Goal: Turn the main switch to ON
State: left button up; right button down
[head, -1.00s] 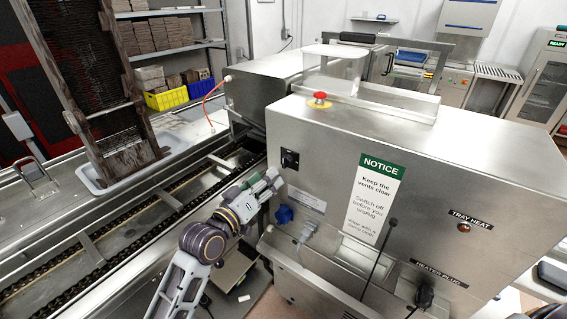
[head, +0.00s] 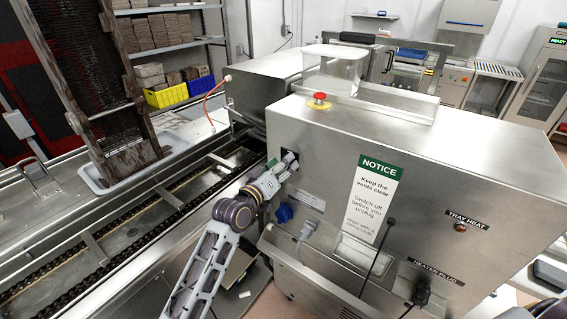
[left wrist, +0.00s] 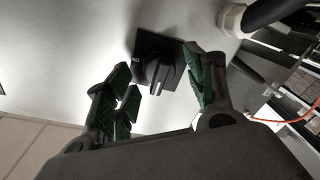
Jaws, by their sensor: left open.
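The main switch (left wrist: 160,68) is a black rotary knob on a dark square plate on the steel cabinet's side. In the left wrist view it sits between the green-padded fingers of my left gripper (left wrist: 163,86), which are open on either side of it. I see a gap between the fingers and the knob. In the head view my left gripper (head: 286,166) is at the switch and hides most of it. Lettering on the plate is only partly legible. My right gripper does not show.
The steel cabinet (head: 330,130) carries a red emergency button (head: 319,98) on top and a notice (head: 373,199) on its side. A blue socket (head: 284,213) and a grey plug (head: 308,229) are below the switch. The chain conveyor (head: 150,220) runs at the left.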

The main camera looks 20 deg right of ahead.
pick_arm(q)
jog(key=shift+w+d, duration=0.35)
jog(key=shift+d, duration=0.05)
jog(key=shift+c, duration=0.3)
jog(key=c, duration=0.9)
